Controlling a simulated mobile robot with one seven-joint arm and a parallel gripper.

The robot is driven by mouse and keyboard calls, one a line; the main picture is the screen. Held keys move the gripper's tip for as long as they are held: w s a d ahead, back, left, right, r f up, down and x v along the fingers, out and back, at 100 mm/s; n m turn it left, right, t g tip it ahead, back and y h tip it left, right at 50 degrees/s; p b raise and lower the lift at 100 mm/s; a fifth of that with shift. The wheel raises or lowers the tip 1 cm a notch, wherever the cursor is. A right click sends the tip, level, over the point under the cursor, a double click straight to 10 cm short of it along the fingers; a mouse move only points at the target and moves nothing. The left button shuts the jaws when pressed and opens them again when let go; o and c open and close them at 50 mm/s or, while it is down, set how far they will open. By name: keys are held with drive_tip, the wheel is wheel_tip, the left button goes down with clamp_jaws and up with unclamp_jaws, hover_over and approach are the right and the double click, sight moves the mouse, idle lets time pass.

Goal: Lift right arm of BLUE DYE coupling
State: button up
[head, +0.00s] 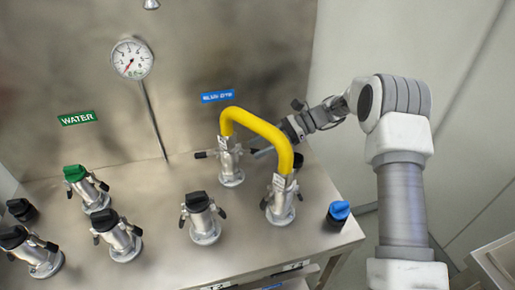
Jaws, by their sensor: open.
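The BLUE DYE coupling (231,168) is a silver fitting on the bench below the blue label (216,97). One end of a yellow hose (262,128) sits on top of it. Its left arm (203,154) sticks out sideways with a dark tip. Its right arm (260,153) appears to point right, towards the hose, and its exact angle is hard to tell. My gripper (290,130) reaches in from the right, close to this right arm. The hose partly covers it, so the fingertips are not clear.
The hose's other end stands on a front coupling (280,205). Several black-capped couplings (204,218) and a green-capped one (87,188) stand to the left. A blue cap (339,212) is near the bench's right edge. A gauge (132,58) hangs behind.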

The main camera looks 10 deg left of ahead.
drive_tip(key=shift+s+a+f, duration=0.25)
drive_tip(key=shift+a, duration=0.25)
clamp_jaws()
